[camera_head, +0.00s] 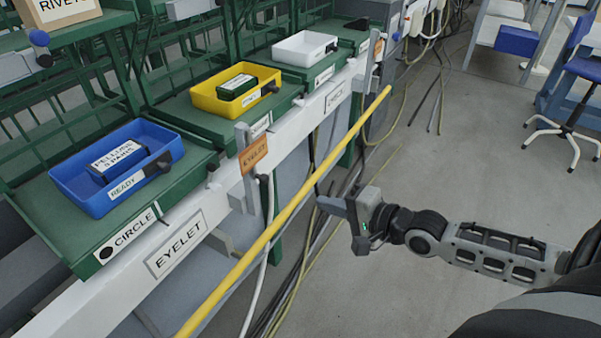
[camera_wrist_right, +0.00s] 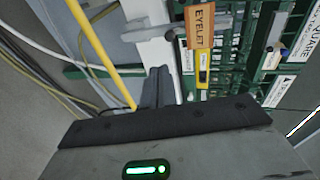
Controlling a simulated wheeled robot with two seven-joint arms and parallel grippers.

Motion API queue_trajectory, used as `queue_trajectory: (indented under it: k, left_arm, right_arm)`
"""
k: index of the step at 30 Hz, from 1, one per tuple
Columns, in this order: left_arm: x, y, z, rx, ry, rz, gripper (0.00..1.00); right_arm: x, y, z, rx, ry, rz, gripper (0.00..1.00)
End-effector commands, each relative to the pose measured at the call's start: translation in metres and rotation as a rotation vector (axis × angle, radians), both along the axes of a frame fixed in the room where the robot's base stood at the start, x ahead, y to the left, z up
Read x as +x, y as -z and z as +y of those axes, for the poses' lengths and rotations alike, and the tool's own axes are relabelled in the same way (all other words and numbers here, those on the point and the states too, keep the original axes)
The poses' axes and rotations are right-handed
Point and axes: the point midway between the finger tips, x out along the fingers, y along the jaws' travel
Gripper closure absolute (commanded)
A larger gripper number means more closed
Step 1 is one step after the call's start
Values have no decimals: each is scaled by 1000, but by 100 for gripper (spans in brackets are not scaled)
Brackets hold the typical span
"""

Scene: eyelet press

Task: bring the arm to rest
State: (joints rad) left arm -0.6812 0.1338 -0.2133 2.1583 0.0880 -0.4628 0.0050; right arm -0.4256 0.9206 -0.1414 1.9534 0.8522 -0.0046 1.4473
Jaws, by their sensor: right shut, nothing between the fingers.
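My right gripper (camera_head: 325,196) is shut and empty. In the head view it hangs in the air over the aisle, just to the right of the yellow rail (camera_head: 290,205) and apart from the green bench. In the right wrist view the shut fingers (camera_wrist_right: 157,88) point toward the white bench edge, with the orange EYELET tag (camera_wrist_right: 200,27) beyond them. My right arm reaches in from the right edge of the head view. My left gripper shows in neither view.
On the green bench stand a blue tray (camera_head: 180,147) holding a dark labelled box, a yellow tray (camera_head: 203,98) with a green box, and a white tray (camera_head: 305,48). Cables run along the floor below the rail. The floor (camera_head: 480,180) to the right is clear up to a blue stool (camera_head: 585,68).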

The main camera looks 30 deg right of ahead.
Motion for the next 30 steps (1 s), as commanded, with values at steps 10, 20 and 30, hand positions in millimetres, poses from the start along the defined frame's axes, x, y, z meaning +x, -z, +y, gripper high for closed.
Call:
queue_trajectory:
  k: [10,20,30]
  left_arm:
    - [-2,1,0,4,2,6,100]
    - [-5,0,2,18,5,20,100]
    - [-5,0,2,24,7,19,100]
  right_arm:
    - [-18,18,23,-128,-49,-20,100]
    - [-94,69,126,-926,-354,-168,100]
    - [-115,74,154,-1287,-512,-210,100]
